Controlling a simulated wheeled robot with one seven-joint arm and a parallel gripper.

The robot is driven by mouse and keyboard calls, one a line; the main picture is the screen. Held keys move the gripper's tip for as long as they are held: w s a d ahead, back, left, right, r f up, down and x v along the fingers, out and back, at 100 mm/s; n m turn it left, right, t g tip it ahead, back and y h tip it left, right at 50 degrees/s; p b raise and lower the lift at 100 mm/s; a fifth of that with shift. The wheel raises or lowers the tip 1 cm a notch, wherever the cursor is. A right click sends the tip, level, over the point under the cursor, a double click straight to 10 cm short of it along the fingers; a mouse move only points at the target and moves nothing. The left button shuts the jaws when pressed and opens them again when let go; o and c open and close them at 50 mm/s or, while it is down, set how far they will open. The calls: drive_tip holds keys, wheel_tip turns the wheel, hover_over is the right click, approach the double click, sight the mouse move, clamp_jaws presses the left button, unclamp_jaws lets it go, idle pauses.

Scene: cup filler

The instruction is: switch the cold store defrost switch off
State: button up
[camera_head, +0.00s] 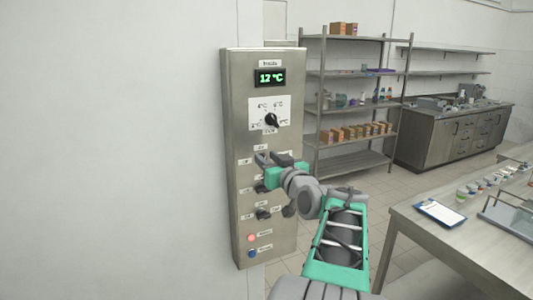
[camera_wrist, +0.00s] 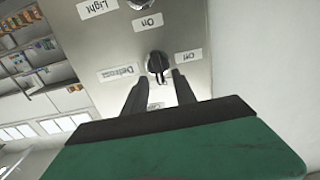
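The defrost switch (camera_wrist: 158,65) is a dark knob on a steel control panel (camera_head: 237,110). My gripper (camera_wrist: 159,80) is open, with one dark finger on each side of the knob in the picture; contact cannot be made out. In the head view my gripper (camera_head: 273,157) is at the panel's middle and hides the switch there.
Other switches (camera_head: 263,214), a red button (camera_head: 251,238) and a blue button (camera_head: 252,253) sit lower. A shelf rack (camera_head: 355,75) stands behind; a table (camera_head: 440,245) is at right.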

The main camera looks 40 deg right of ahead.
drive_tip(key=shift+w+d, duration=0.1)
drive_tip(key=shift+w, duration=0.3)
drive_tip(key=shift+c, duration=0.2)
clamp_jaws()
